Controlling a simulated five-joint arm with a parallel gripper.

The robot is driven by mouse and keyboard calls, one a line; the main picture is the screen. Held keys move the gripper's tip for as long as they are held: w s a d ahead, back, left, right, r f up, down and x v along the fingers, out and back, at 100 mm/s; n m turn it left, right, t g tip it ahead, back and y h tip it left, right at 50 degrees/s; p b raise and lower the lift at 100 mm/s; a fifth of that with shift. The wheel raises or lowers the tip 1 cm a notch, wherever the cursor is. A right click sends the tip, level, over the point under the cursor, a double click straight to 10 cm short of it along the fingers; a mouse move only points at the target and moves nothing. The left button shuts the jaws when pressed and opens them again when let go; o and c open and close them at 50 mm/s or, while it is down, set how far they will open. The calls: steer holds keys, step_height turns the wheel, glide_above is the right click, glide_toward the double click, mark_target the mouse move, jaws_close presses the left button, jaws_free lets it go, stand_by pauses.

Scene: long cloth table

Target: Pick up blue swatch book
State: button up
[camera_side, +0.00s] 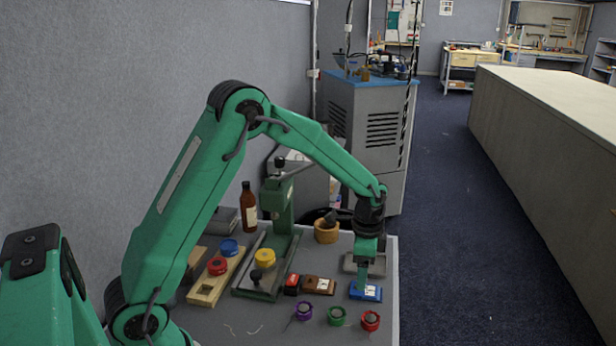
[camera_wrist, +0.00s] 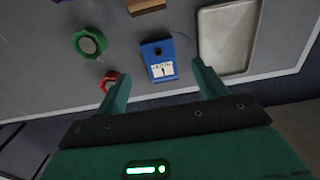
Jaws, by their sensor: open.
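The blue swatch book (camera_side: 366,292) lies flat near the right edge of the grey table. It has a white label. In the wrist view the blue swatch book (camera_wrist: 158,60) shows between and a little beyond my two open fingers. My gripper (camera_side: 364,278) points down at the book in the side view, with a fingertip close over it. In the wrist view my gripper (camera_wrist: 158,78) is open with nothing between its fingertips. I cannot tell whether a finger touches the book.
A metal tray (camera_wrist: 228,38) lies beside the book. A brown block (camera_side: 319,285), a purple spool (camera_side: 303,311), a green spool (camera_side: 336,316) and a red spool (camera_side: 370,320) are close by. A green press (camera_side: 282,215) stands behind left. The table edge is near.

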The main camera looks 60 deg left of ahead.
mark_target(366, 292)
steer(key=shift+f, duration=0.15)
steer(key=shift+s+f, duration=0.1)
steer(key=shift+f, duration=2.35)
steer(key=shift+c, duration=0.2)
steer(key=c, duration=1)
